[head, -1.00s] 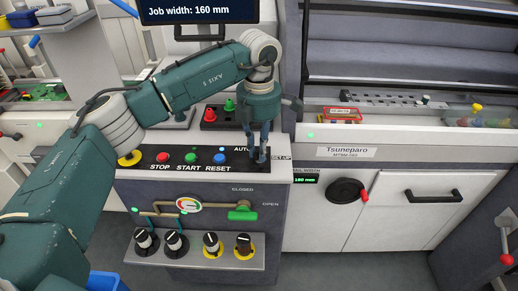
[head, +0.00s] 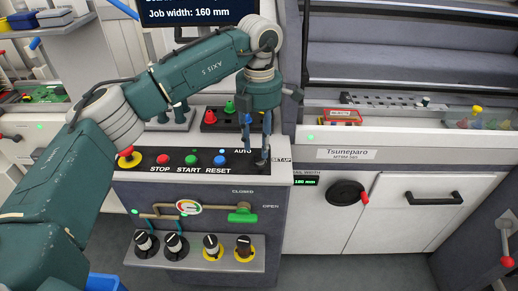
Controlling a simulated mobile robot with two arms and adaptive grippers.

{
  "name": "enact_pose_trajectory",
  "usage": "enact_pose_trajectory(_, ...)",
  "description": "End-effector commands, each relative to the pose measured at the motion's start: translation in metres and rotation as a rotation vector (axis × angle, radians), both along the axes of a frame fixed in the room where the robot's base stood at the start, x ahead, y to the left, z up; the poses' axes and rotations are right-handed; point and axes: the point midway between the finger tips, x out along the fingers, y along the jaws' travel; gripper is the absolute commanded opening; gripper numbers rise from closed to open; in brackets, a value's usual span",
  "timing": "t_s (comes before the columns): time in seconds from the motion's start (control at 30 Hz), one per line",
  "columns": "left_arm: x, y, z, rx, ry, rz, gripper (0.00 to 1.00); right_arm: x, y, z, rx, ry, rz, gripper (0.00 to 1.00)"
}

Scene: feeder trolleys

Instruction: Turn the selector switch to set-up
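The selector switch (head: 259,166) is a small black knob at the right end of the black control strip, between the printed words AUTO and SET-UP. My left gripper (head: 257,150) reaches down over it from above, its two dark fingers apart with a gap between them. The right finger comes down right at the knob and partly hides it. I cannot tell whether it touches, or which way the knob points. My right gripper is not in view.
Left of the switch on the strip are blue RESET (head: 219,160), green START (head: 191,160) and red STOP (head: 163,159) buttons and a red-and-yellow emergency stop (head: 129,158). A small button box (head: 215,118) stands behind. A green valve handle (head: 243,214) is below.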

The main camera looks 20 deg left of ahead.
Motion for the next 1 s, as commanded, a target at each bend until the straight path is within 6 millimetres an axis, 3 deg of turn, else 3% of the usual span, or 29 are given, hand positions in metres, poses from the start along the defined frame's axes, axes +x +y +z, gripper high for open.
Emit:
enact_pose_trajectory(0.2,0.001,0.000,0.050,0.001,-0.004,0.001,0.35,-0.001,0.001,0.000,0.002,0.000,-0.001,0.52)
enact_pose_trajectory(0.4,0.001,0.000,0.079,0.001,-0.002,0.001,0.35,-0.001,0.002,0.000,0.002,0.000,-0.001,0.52)
enact_pose_trajectory(0.6,0.000,0.001,0.088,0.001,-0.001,0.000,0.35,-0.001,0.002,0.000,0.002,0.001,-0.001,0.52)
enact_pose_trajectory(1.0,0.000,0.000,0.088,0.001,-0.001,0.000,0.35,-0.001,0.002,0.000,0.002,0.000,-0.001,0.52)
